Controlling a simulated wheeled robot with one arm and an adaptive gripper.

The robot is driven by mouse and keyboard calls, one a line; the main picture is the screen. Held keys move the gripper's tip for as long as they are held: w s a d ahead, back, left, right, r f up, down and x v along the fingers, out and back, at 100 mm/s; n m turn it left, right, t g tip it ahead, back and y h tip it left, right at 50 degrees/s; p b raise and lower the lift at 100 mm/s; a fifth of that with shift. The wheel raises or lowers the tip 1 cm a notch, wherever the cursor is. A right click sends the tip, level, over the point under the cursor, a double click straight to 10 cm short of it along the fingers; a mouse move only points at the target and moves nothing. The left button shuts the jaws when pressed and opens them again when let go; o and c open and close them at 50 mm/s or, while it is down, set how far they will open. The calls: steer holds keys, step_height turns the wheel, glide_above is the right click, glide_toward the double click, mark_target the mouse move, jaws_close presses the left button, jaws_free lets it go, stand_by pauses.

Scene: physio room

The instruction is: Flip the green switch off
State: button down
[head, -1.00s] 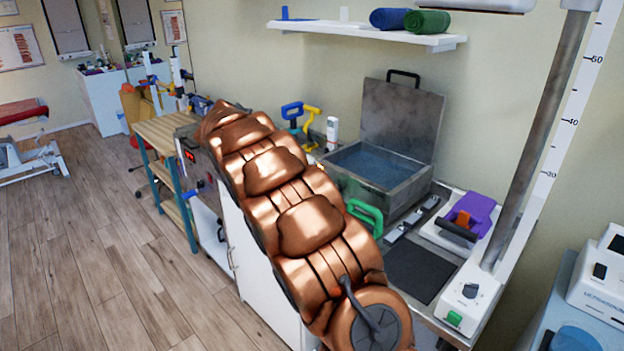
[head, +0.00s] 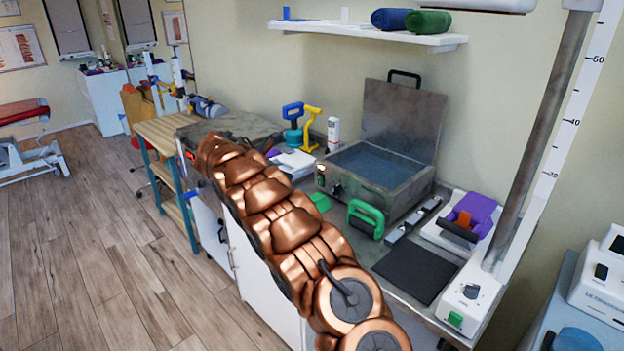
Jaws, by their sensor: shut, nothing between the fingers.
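A small green switch-like block (head: 455,319) sits on the front of the white base (head: 474,295) under the measuring column, at the lower right. Its on or off position is too small to tell. My copper-coloured arm crosses the middle of the view, from the bottom centre up to the left, over the counter's front edge. My gripper does not show; the far end of the arm is near the left part of the counter. A metal water bath (head: 384,165) with its lid up stands behind the arm, with a small lit reddish display on its front.
A green-handled block (head: 366,219), a dark mat (head: 416,273) and a purple device (head: 476,212) lie on the counter right of my arm. Blue (head: 293,122) and yellow (head: 311,129) handled tools stand behind it. A wall shelf (head: 370,36) hangs above. Wooden floor is free at left.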

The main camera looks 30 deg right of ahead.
steer(key=shift+d+f, duration=0.1)
steer(key=p, duration=0.2)
glide_toward(319, 181)
steer(key=f, duration=0.2)
steer(key=d+f, duration=0.1)
steer(key=f, duration=0.1)
steer(key=shift+w, duration=0.1)
steer(key=shift+w+d+r+p, duration=0.1)
steer(key=shift+w+d+p, duration=0.1)
steer(key=shift+d+p, duration=0.6)
steer(key=shift+w+d+r, duration=0.1)
steer(key=shift+w+d, duration=0.05)
steer(key=shift+d, duration=0.4)
steer(key=shift+w+d, duration=0.1)
steer(key=shift+d, duration=0.45)
